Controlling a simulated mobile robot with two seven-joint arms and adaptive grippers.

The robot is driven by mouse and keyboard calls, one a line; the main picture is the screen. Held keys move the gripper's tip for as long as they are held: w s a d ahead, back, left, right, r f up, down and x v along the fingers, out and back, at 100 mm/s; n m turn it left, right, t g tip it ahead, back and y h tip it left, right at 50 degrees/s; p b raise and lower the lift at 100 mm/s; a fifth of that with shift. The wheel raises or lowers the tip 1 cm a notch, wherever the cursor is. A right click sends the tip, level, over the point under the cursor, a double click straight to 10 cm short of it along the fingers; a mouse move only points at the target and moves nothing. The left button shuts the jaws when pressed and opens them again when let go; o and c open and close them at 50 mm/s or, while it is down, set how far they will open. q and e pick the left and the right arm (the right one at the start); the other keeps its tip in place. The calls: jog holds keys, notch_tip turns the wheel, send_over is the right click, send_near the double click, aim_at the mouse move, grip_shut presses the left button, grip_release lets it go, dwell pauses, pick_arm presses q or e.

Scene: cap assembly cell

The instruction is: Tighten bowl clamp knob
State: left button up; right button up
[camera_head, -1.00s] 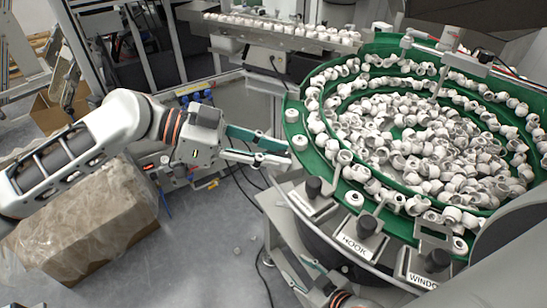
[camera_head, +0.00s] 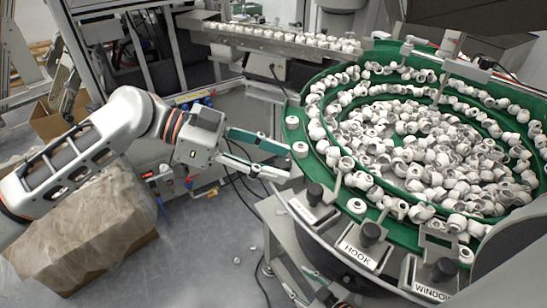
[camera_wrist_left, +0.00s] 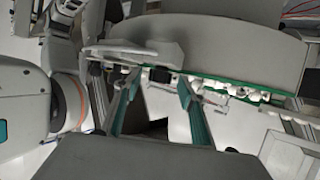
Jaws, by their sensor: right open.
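Three black clamp knobs stand on brackets along the bowl's near rim: a left knob (camera_head: 314,194), a middle knob (camera_head: 370,233) by the HOOK label, and a right knob (camera_head: 444,269) by the WINDOW label. My left gripper (camera_head: 288,163) is open and empty, its fingers pointing right, to the left of and above the left knob, apart from it. In the left wrist view its fingers (camera_wrist_left: 159,80) are spread, with a small dark thing beyond the gap. My right gripper (camera_head: 292,267) is open, low at the bottom edge, below the left knob and partly cut off.
The green bowl (camera_head: 292,118) holds many white caps. A feed rail (camera_head: 250,40) with caps runs behind. A plastic-covered carton (camera_head: 90,235) sits on the floor at left. The bowl rim and brackets are close obstacles; the floor at lower middle is mostly clear.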

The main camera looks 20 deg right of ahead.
pick_arm(q)
jog(key=shift+r, duration=0.1)
jog(key=v, duration=1.2)
dwell(0.4)
